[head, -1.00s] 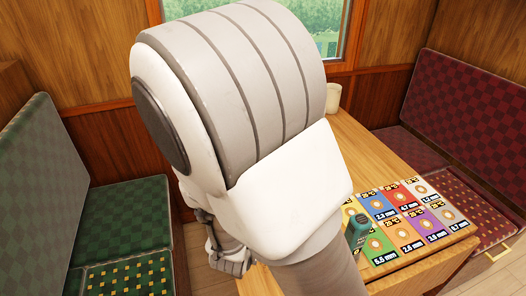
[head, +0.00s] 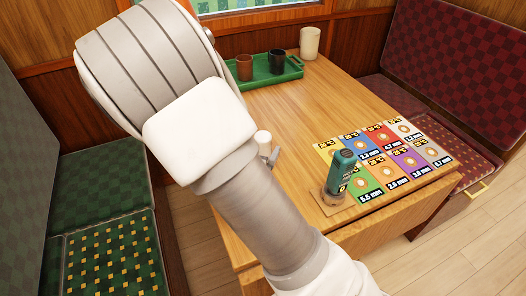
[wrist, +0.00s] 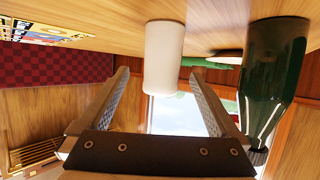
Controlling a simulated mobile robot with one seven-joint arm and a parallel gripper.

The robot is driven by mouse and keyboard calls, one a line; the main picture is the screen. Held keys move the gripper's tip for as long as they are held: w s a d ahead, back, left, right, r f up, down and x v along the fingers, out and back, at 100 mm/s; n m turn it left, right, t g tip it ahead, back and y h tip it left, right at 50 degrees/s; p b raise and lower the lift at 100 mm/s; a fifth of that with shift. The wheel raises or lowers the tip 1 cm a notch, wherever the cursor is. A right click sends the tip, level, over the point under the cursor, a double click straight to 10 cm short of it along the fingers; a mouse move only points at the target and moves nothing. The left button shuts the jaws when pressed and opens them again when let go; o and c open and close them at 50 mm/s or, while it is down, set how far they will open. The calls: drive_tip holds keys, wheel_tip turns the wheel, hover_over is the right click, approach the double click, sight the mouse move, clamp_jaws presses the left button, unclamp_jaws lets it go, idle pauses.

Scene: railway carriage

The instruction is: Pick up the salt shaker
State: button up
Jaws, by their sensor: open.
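A plain white cylinder, which looks like the salt shaker (head: 263,139), stands on the wooden table (head: 300,108) just beside my arm in the head view. In the wrist view, which is upside down, the white salt shaker (wrist: 164,55) hangs from the table surface at the top. My gripper (wrist: 160,73) is open, with its two fingers apart and the shaker lined up in the gap, at or just beyond the fingertips. I cannot tell whether it touches. In the head view my arm hides most of the gripper; a grey tip (head: 273,156) shows beside the shaker.
A dark green bottle (wrist: 272,70) stands close to one finger in the wrist view. A green tray (head: 262,83) with a brown cup (head: 244,67) and black cup (head: 276,61), and a cream cup (head: 310,43), stand farther back. A teal device (head: 340,172) stands by coloured cards (head: 399,158).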

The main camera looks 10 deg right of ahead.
drive_tip(key=b+x, duration=0.2)
drive_tip(key=x, duration=0.5)
drive_tip(key=shift+w+f, duration=0.1)
drive_tip(key=shift+f, duration=0.15)
drive_tip(key=shift+a, duration=0.1)
clamp_jaws()
drive_tip(key=shift+r, duration=0.1)
